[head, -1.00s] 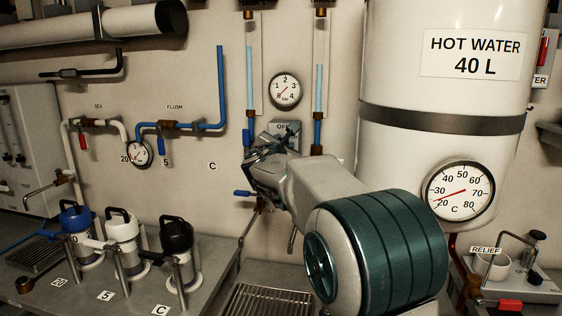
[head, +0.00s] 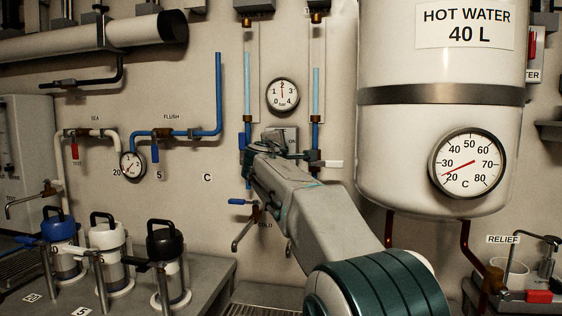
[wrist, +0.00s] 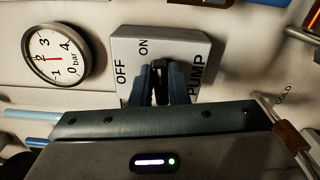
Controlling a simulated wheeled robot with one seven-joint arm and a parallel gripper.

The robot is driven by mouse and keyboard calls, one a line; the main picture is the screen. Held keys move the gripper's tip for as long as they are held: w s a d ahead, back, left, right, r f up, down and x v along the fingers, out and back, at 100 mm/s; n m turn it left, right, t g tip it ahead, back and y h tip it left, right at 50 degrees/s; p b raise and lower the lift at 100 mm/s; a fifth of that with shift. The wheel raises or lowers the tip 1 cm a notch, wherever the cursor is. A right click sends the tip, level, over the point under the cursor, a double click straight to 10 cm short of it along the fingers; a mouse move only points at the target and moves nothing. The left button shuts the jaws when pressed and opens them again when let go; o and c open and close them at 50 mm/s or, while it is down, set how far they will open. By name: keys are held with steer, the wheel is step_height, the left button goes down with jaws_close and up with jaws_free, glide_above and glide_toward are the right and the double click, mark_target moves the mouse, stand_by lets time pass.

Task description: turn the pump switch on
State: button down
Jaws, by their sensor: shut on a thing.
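The pump switch is a grey wall box (wrist: 198,50) marked OFF, ON and PUMP in the wrist view. My gripper (wrist: 161,76) is shut on the dark switch handle at the face of the box. The handle is mostly hidden between the fingers, so its exact angle is hard to tell. In the head view my gripper (head: 275,147) covers much of the box. The bar gauge (head: 283,95) above it has its needle pointing up near 2; it also shows in the wrist view (wrist: 54,58).
Blue pipes with sight tubes (head: 247,80) flank the switch. A cold tap with a blue handle (head: 240,202) is below left. The hot water tank (head: 400,150) stands close to the right of my arm. Several jugs (head: 108,240) stand at lower left.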

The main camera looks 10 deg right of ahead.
steer(key=shift+f+m+b, duration=0.1)
steer(key=shift+m+b, duration=0.55)
steer(key=shift+m, duration=0.25)
steer(key=c, duration=1.4)
jaws_free()
steer(key=b+v, duration=0.2)
steer(key=v, duration=1.1)
steer(key=shift+s+a, duration=0.2)
steer(key=shift+s, duration=0.15)
